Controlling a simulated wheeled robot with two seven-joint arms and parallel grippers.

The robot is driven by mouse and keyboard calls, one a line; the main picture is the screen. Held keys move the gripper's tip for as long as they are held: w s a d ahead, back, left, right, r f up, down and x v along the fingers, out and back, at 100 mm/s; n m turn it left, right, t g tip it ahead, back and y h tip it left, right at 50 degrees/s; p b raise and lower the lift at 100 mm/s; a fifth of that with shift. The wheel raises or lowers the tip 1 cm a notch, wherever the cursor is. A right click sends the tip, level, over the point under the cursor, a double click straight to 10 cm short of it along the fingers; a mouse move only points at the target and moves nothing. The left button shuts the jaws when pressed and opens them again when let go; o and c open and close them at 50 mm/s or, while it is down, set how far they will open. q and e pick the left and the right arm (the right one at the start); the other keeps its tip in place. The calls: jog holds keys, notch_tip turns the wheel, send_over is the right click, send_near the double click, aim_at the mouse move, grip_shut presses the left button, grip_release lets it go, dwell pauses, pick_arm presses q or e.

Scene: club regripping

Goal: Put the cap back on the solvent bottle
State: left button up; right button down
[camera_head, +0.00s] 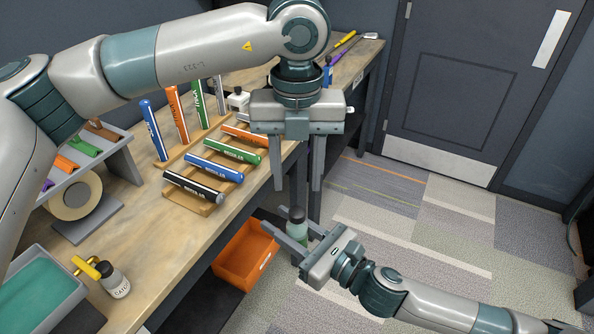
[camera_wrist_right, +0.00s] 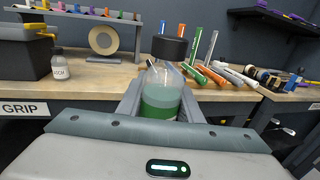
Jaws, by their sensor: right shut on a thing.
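The solvent bottle (camera_head: 296,231) is clear with green liquid inside. My right gripper (camera_head: 294,238) is shut on it and holds it upright in front of the bench edge; the bottle (camera_wrist_right: 161,97) also shows between the fingers in the right wrist view. The dark cap (camera_head: 297,214) is at the top of the bottle, and in the right wrist view the cap (camera_wrist_right: 169,48) looks slightly right of the neck. I cannot tell whether it is seated. My left gripper (camera_head: 297,194) is open, pointing down, with its fingers spread above the cap and apparently empty.
A wooden rack (camera_head: 212,165) of coloured grips stands on the bench. An orange bin (camera_head: 245,256) is below the bench edge, near my right gripper. A small labelled bottle (camera_head: 115,281) and a green-lined tray (camera_head: 38,300) are at lower left. Open floor lies to the right.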

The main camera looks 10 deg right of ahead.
aim_at(297, 211)
pick_arm(q)
jog(key=n, duration=0.3)
jog(key=shift+r+n, duration=0.1)
jog(key=shift+n, duration=0.2)
jog(key=shift+f, duration=4.05)
jog(key=shift+c, duration=0.6)
grip_shut()
